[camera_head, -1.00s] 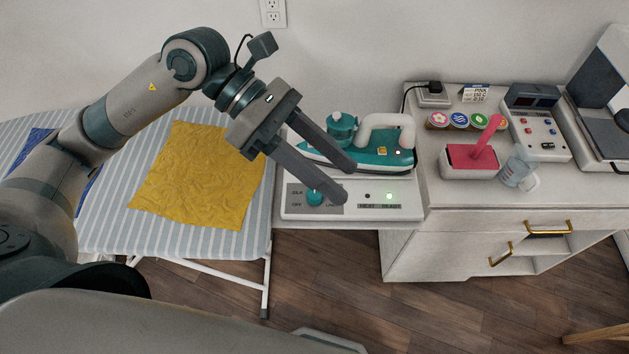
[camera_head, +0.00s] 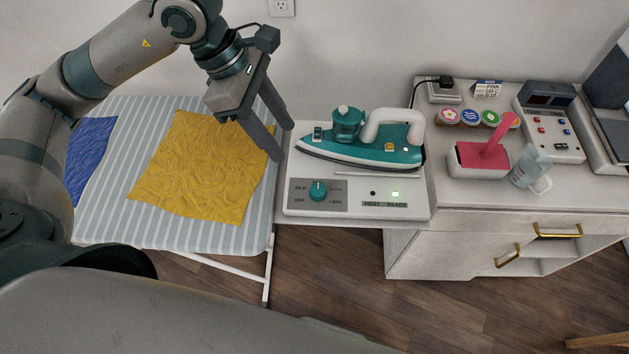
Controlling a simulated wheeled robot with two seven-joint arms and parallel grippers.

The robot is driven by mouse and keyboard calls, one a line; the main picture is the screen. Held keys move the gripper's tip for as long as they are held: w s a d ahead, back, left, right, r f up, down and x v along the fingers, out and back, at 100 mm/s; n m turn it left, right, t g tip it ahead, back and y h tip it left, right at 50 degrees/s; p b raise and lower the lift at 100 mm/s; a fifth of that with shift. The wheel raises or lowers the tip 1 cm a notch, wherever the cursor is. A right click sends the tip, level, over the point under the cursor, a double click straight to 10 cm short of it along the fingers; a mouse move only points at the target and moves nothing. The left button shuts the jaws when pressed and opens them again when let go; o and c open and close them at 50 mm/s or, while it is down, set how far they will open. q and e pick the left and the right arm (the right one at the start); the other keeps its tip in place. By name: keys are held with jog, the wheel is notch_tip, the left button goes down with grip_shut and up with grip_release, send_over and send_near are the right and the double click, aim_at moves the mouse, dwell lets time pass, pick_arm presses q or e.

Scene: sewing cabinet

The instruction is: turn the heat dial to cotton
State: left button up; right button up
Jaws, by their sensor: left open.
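The heat dial (camera_head: 318,191) is a round teal knob with a light pointer mark near its top, on the grey panel at the left of the white iron station (camera_head: 352,210). Labels around it read SILK and OFF at the left; those at the right are too small to read surely. A green light (camera_head: 395,194) glows beside HEAT READY. The teal iron (camera_head: 365,153) rests on the station behind the dial. My left gripper (camera_head: 283,142) is open and empty, up and left of the dial, over the board's right edge and apart from the dial. My right gripper is not in view.
A yellow wrinkled cloth (camera_head: 195,170) and a blue cloth (camera_head: 88,150) lie on the striped ironing board (camera_head: 225,237). The space before the dial is clear.

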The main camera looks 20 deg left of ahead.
aim_at(318, 189)
pick_arm(q)
jog(key=p+x, duration=0.4)
jog(key=x, duration=1.1)
jog(key=shift+d, duration=0.15)
jog(key=shift+p+x, duration=0.4)
jog(key=shift+x, duration=0.5)
jog(key=c, duration=1)
